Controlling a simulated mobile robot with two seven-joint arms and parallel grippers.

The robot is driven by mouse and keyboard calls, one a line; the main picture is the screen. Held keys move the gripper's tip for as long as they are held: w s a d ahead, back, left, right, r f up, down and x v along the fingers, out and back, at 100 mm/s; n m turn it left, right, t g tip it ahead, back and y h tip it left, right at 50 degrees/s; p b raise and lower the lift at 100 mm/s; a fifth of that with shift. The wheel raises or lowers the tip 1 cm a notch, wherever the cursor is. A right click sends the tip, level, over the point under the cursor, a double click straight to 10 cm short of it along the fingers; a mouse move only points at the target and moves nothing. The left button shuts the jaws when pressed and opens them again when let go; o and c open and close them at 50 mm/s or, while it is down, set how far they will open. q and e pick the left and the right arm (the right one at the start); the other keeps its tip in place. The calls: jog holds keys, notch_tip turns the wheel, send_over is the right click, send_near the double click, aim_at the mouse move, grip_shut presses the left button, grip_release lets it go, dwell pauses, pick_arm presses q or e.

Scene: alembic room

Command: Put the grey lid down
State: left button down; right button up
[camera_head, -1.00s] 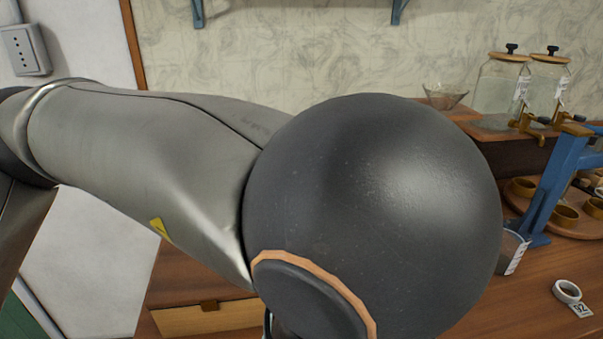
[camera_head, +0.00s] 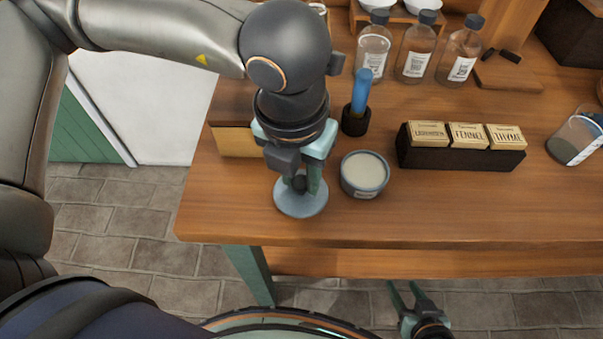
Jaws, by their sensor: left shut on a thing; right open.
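The grey lid (camera_head: 301,204) is a flat round disc with a dark knob at its middle. It is at the front left of the wooden table, left of a round grey tin (camera_head: 364,176) with pale contents and an open top. My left gripper (camera_head: 300,184) points down from above and is shut on the lid's knob. The lid is level and at or just above the table top; I cannot tell whether it touches. My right gripper (camera_head: 405,297) is open and empty, low in front of the table's edge.
A blue-handled tool stands in a dark holder (camera_head: 355,120) behind the tin. A black box with labelled cartons (camera_head: 460,157) is to the right, with glass bottles (camera_head: 415,47) behind. A glass beaker (camera_head: 577,137) is at the far right. The table's front strip (camera_head: 450,215) is clear.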

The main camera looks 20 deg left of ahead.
pick_arm(q)
jog(key=shift+f, duration=0.6)
jog(key=shift+f, duration=0.1)
jog(key=shift+f+b, duration=0.15)
jog(key=shift+b, duration=0.2)
jog(key=c, duration=0.6)
grip_release()
